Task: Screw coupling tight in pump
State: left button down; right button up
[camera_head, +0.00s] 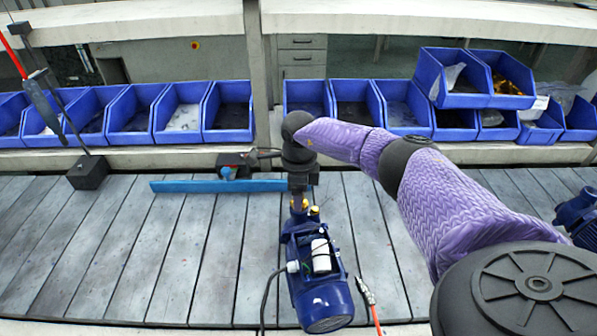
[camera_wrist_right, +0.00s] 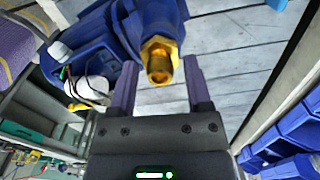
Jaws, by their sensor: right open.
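The blue pump (camera_head: 327,302) lies on the grey slatted bench in the head view, its motor end toward me. Brass fittings show at its far end; one brass coupling (camera_wrist_right: 160,58) with a hex collar and open end shows in the right wrist view, seated in the blue pump body (camera_wrist_right: 158,16). My right gripper (camera_head: 298,196) is over the pump's far end. In the right wrist view its two fingers (camera_wrist_right: 158,72) are apart, one on each side of the coupling, with gaps visible. My left gripper is out of view.
A blue bar (camera_head: 195,186) lies on the bench left of my right gripper. Several blue bins (camera_head: 130,115) line the back shelf. Another blue pump (camera_head: 578,215) is at the far right.

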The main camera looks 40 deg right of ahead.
jog(key=shift+f+n+b, duration=0.1)
jog(key=shift+n+b, duration=0.35)
jog(key=shift+n, duration=1.15)
jog(key=shift+n+b, duration=0.55)
jog(key=shift+n, duration=1.35)
